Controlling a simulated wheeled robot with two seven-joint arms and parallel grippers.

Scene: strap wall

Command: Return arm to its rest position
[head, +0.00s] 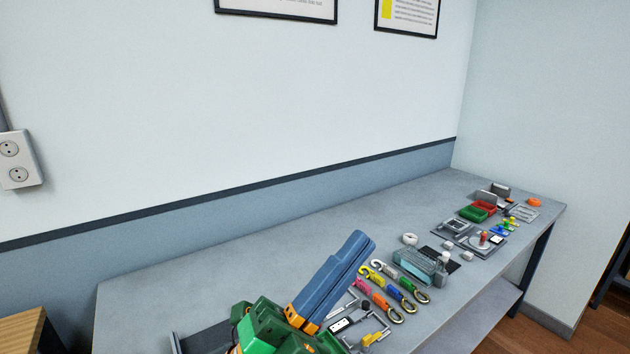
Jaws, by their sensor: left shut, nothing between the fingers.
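My left gripper (352,246) is at the bottom middle of the head view, over the grey bench (225,265). Its two long blue fingers lie together, shut, with nothing between them. They point up and to the right, and the green and orange wrist is behind them at the bottom edge. Part of the bench and some of the items beneath are hidden by it. My right gripper is not in view.
Several coloured hooks (395,285) lie right of my left gripper. A clear teal box (415,264), a white roll (410,239), a green tray (472,213) and a red tray (486,206) stand farther right. The bench's back left is bare. A wall socket (15,160) is at left.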

